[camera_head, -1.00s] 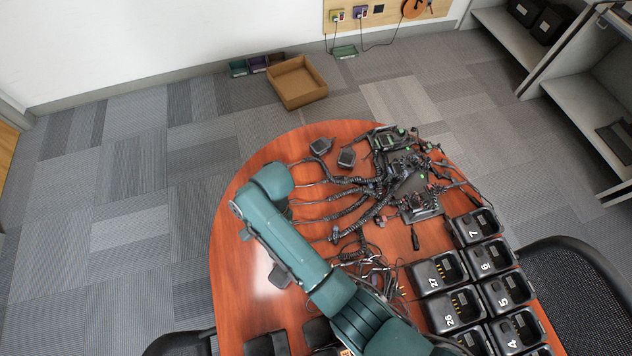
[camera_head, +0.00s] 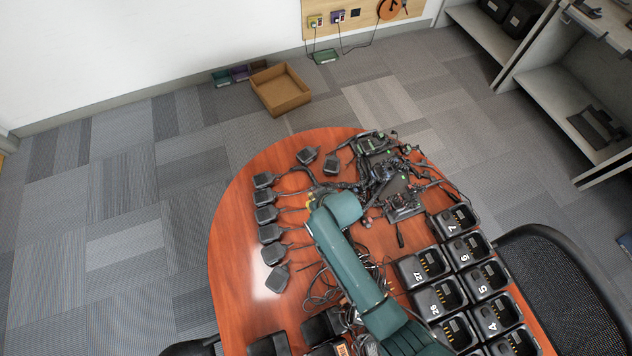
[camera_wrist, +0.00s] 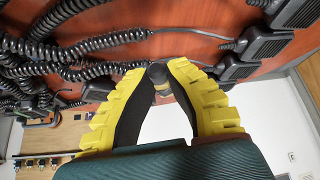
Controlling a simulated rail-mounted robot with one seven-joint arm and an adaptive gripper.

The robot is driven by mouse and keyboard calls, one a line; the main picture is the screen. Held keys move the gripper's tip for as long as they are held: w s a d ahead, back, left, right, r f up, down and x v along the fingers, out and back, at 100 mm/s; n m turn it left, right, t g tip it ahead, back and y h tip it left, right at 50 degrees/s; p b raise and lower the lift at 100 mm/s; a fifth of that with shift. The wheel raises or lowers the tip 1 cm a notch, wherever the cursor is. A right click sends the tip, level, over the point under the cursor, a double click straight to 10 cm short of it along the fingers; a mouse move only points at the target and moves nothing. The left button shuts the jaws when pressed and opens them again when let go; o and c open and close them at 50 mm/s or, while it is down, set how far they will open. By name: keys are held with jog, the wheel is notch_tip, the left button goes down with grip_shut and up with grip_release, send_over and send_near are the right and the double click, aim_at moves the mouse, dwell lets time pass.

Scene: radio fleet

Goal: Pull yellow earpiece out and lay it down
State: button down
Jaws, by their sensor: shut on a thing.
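My gripper (camera_wrist: 158,84) has yellow, ridged fingers with dark inner pads. In the wrist view its tips are closed on a small dark, round-ended piece (camera_wrist: 157,72) with a little yellow below it. I cannot tell whether this is the yellow earpiece. In the head view my gripper (camera_head: 311,200) is over the table, left of the cable tangle; my arm hides much of it and whatever it holds. I make out no separate yellow earpiece on the table.
Several black speaker microphones (camera_head: 267,215) line the left of the wooden table (camera_head: 235,250), with coiled cords running right. Tangled headsets (camera_head: 385,175) lie at the back. Numbered chargers (camera_head: 435,268) fill the right. A cardboard box (camera_head: 280,90) stands on the floor.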

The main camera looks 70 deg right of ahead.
jog(key=shift+a+f, duration=0.1)
notch_tip(320, 180, down, 7)
jog(key=b, duration=0.4)
jog(key=shift+b, duration=0.4)
jog(key=c, duration=1.1)
grip_release()
jog(key=shift+c, duration=0.2)
jog(key=v, duration=1.2)
